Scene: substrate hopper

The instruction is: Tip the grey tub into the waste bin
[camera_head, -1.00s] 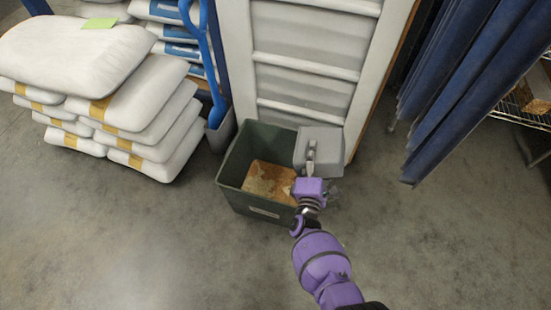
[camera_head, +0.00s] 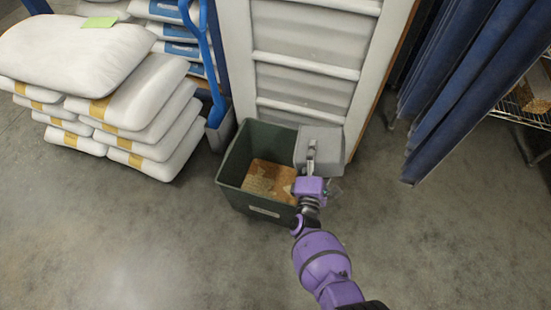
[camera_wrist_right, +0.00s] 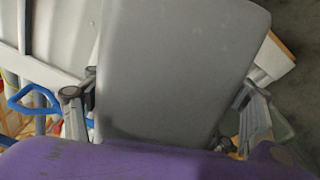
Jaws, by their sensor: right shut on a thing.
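The grey tub (camera_head: 328,143) is tipped over the right side of the dark green waste bin (camera_head: 238,178), with its outer face toward me. My right gripper (camera_head: 311,163) is shut on the tub and holds it at the bin's rim. In the right wrist view the tub (camera_wrist_right: 175,70) fills the middle, between the two fingers of the right gripper (camera_wrist_right: 165,110). Brown loose material (camera_head: 268,180) lies on the bin's floor. The inside of the tub is hidden from me. My left gripper is not in view.
White sacks (camera_head: 110,90) are stacked at the left. A blue-handled tool (camera_head: 216,80) stands behind the bin beside a pale panelled door-like board (camera_head: 305,60). Dark blue rolled or folded sheets (camera_head: 470,80) lean at the right. The floor in front is clear.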

